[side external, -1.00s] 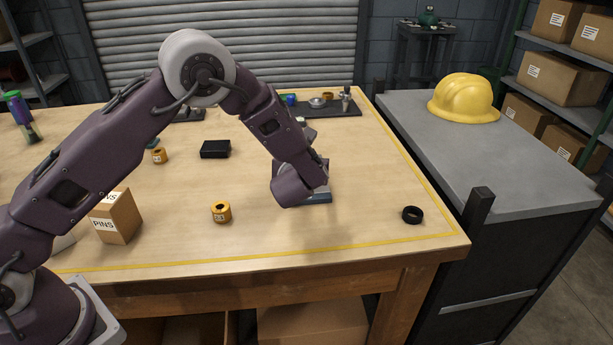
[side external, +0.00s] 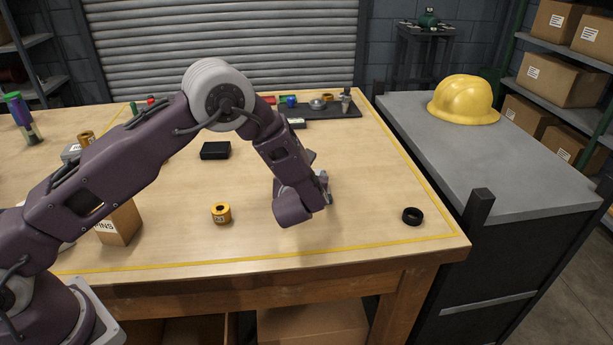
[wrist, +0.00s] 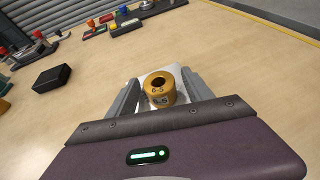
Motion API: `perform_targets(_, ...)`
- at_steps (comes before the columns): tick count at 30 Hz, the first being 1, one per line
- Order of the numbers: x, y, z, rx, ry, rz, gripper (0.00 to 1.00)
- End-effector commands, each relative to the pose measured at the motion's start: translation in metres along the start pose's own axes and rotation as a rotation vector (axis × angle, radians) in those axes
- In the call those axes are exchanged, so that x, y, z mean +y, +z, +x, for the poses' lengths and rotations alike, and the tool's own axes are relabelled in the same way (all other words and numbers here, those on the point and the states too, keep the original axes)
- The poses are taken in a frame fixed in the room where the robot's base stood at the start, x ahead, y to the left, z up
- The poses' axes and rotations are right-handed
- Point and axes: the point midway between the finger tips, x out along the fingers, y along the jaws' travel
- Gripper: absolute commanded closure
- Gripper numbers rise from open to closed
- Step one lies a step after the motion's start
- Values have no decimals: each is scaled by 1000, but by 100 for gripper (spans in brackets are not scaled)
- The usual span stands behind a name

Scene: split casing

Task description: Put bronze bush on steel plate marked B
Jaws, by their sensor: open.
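A bronze bush (wrist: 159,89) with a dark bore and small black marking stands between the two fingers of my gripper (wrist: 160,95) in the wrist view. The fingers are open on either side of it. A pale flat surface, perhaps a plate, shows partly around and behind the bush; no letter B is readable on it. In the side external view my gripper (side external: 324,188) is low over the bench and hides the bush. Another bronze bush (side external: 221,212), with a pale label, stands on the bench to the left.
A black box (side external: 215,150) lies behind and left of my gripper. A black ring (side external: 412,215) lies near the right front corner. A cardboard PINS box (side external: 119,224) is partly behind my arm. A dark tray (side external: 330,112) with several parts stands at the back. Bench around my gripper is mostly clear.

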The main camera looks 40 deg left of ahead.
Motion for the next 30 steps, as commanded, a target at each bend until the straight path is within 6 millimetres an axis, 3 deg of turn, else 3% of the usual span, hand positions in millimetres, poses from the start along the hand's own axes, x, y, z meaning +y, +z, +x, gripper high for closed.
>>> perform_targets(4, -2, 2, -18, 1, -4, 2, 40)
perform_targets(9, -1, 3, -66, 0, -5, 3, 40)
perform_targets(15, -1, 3, -109, 0, -2, 0, 40)
perform_targets(25, 2, 4, -122, 1, 7, -9, 40)
perform_targets(28, 32, 28, -129, 14, 92, -136, 40)
perform_targets(30, 78, 55, -145, 41, 222, -340, 40)
